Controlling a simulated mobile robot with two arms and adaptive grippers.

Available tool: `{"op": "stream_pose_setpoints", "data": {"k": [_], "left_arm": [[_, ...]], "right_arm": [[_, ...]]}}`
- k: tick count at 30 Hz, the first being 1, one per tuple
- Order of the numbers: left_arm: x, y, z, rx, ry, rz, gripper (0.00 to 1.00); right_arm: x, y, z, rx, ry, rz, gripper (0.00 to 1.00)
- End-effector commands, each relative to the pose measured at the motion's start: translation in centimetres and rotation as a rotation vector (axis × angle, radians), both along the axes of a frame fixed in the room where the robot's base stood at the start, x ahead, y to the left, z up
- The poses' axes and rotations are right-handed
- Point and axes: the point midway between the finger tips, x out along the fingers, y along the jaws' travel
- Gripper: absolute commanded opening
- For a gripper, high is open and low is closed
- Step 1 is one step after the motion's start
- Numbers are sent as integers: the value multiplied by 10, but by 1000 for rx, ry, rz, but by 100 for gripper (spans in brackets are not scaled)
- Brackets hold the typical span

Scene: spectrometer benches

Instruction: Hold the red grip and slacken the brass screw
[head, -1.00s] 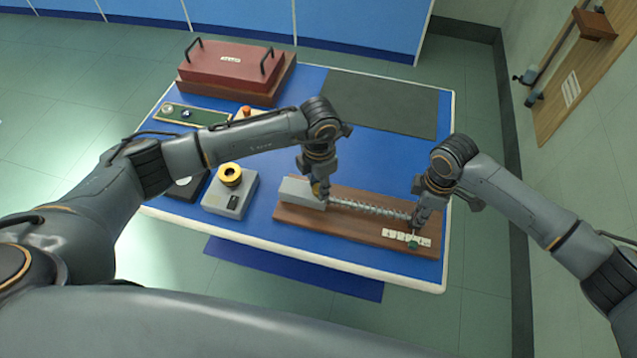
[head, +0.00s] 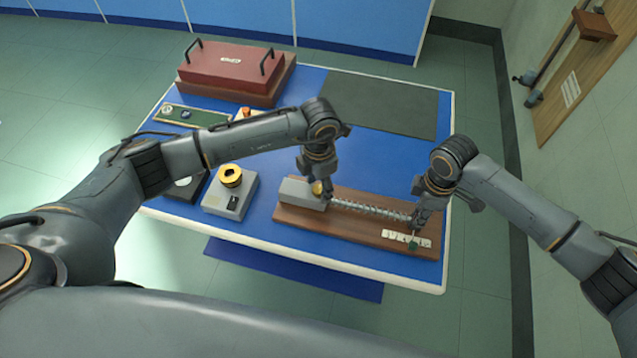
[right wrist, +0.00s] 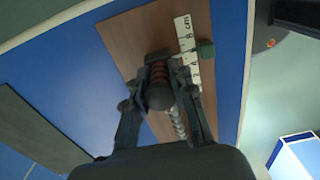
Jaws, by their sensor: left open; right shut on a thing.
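The brass screw (head: 317,187) shows as a small gold knob at the right end of the grey block (head: 301,192) on the brown wooden board (head: 340,232). My left gripper (head: 326,197) is open, just right of the screw and close to it; whether they touch cannot be told. A coil spring (head: 370,208) runs from the block to my right gripper (head: 417,222). The right gripper is shut on the red grip (right wrist: 159,72), whose ribbed reddish part shows between the fingers in the right wrist view. In the head view the grip is hidden by that gripper.
A white cm scale (right wrist: 187,45) and a green knob (right wrist: 206,49) lie beside the right gripper. A grey box with a yellow ring (head: 230,178) stands left of the board. A red case (head: 232,72) and a dark mat (head: 380,103) lie at the back. Blue tabletop between is clear.

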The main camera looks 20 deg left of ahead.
Motion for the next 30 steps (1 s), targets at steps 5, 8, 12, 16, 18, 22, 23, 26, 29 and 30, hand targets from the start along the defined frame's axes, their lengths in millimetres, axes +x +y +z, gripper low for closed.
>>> {"op": "stream_pose_setpoints", "data": {"k": [5, 8, 12, 16, 18, 22, 23, 26, 29, 30], "left_arm": [[2, 0, 21, -1, -4, -1, 52], [2, 1, 42, -1, -7, 0, 52], [2, 1, 72, -2, -5, 0, 52], [2, 1, 96, -2, -5, 0, 52], [2, 1, 106, -1, -4, 1, 52], [1, 1, 116, -1, -2, 1, 52], [1, 2, 117, 0, -3, 1, 52], [1, 2, 119, 0, -1, 1, 52], [1, 2, 119, 0, -1, 1, 52], [1, 2, 119, 0, -1, 1, 52]], "right_arm": [[-1, -2, -2, -5, 5, -1, 0], [-1, -2, -2, -5, 4, -2, 0], [-1, -2, -2, -5, 4, -2, 0], [-1, -2, -2, -5, 4, -2, 0], [-1, -2, -2, -5, 4, -2, 0], [-1, -2, -2, -5, 4, -2, 0], [-1, -2, -2, -5, 4, -2, 0], [-1, -2, -2, -5, 4, -2, 0], [-1, -2, -2, -5, 4, -2, 0], [-1, -2, -2, -5, 4, -2, 0]]}}
